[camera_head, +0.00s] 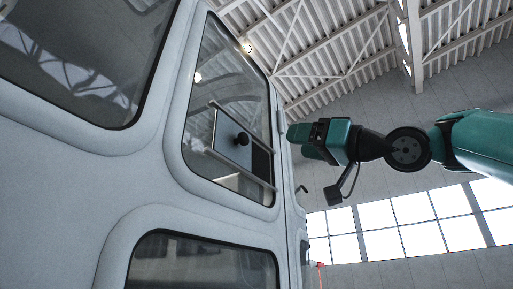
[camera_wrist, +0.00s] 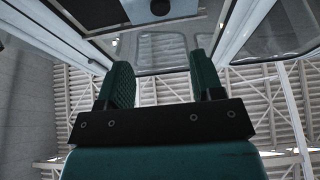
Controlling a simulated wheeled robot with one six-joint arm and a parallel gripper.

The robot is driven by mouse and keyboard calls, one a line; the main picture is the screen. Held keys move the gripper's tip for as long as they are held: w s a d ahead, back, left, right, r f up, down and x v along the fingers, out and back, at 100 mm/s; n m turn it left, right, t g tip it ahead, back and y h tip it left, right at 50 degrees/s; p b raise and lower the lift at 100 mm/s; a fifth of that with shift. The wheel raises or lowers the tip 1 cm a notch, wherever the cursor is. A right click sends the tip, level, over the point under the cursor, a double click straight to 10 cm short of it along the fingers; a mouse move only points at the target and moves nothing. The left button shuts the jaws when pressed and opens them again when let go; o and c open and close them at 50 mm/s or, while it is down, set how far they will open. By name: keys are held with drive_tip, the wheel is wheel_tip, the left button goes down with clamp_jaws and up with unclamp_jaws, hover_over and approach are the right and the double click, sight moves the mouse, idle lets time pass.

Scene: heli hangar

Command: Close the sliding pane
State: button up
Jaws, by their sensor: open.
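The sliding pane (camera_head: 229,148) is a small grey-tinted panel with a round black knob (camera_head: 242,138), set between two slanted rails in the side window of a white helicopter. A dark gap (camera_head: 262,163) shows at its right, between the rails. In the wrist view the knob (camera_wrist: 160,7) is at the top edge, on the pane (camera_wrist: 184,9), which is cut off there. My gripper (camera_head: 296,141) is to the right of the window, apart from the pane and knob. In the wrist view my gripper (camera_wrist: 165,78) has its two green fingers spread, with nothing between them.
The window frame (camera_head: 177,150) and white body (camera_head: 60,185) fill the left. Other windows lie at upper left and below (camera_head: 200,265). A small dark handle (camera_head: 302,189) sticks out below my gripper. The hangar space at right looks open.

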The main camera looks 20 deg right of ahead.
sight(246, 139)
drive_tip(key=p+x, duration=0.7)
drive_tip(key=x, duration=0.6)
drive_tip(key=shift+w+a+r+p, duration=0.1)
drive_tip(key=shift+w+r+p, duration=0.15)
drive_tip(key=shift+p, duration=0.1)
drive_tip(key=shift+w+a+r, duration=0.1)
drive_tip(key=shift+w+a, duration=0.25)
drive_tip(key=shift+w, duration=0.15)
clamp_jaws()
